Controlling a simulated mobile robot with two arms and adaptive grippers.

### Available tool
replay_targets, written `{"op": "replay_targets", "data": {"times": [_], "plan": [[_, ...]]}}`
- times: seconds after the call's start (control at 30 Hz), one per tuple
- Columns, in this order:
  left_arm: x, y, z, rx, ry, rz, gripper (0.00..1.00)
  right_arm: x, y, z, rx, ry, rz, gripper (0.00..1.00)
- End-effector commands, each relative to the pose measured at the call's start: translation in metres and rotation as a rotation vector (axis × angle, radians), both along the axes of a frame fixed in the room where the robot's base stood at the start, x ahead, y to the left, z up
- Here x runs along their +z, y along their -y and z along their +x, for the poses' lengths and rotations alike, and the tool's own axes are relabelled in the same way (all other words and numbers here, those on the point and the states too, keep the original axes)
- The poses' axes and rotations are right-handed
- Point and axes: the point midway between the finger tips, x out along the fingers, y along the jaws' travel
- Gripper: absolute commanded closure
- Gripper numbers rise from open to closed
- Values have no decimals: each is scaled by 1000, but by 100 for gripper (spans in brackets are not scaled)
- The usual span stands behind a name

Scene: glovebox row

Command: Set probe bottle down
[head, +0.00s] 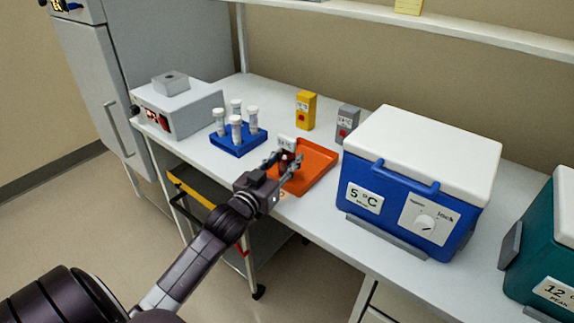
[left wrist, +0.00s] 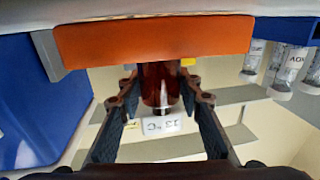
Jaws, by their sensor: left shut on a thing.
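The probe bottle (head: 286,158) is dark red-brown, with a white tag (head: 287,143) at its top end. My left gripper (head: 284,165) is shut on it at the left part of the orange tray (head: 322,156). In the left wrist view the brown bottle (left wrist: 160,82) stands between the two fingers (left wrist: 160,100), and the tag shows upside down with what looks like "13 °C". The orange tray (left wrist: 150,38) crosses the top of that view. The fingers partly hide the bottle, and I cannot tell whether its base touches the tray. My right gripper is not in view.
A blue rack (head: 239,146) with several white-capped vials stands left of the tray. Yellow (head: 305,110) and grey (head: 347,122) boxes stand behind it. A blue cooler (head: 410,200) marked 5 °C stands close on the right. A grey instrument (head: 180,110) is at the far left.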

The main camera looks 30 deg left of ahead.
Motion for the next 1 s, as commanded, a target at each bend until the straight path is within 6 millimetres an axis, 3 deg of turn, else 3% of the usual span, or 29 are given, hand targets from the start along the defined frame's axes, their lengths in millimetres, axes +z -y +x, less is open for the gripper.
{"op": "replay_targets", "data": {"times": [0.13,0.5,0.53,0.67,1.0], "plan": [[-18,0,0,0,0,-1,94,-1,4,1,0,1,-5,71],[-22,0,0,-1,1,0,94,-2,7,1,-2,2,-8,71],[-22,0,0,0,1,0,65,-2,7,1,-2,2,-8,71],[-21,0,0,0,0,0,51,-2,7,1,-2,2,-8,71],[-18,0,0,-1,1,0,50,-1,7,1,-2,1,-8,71]]}}
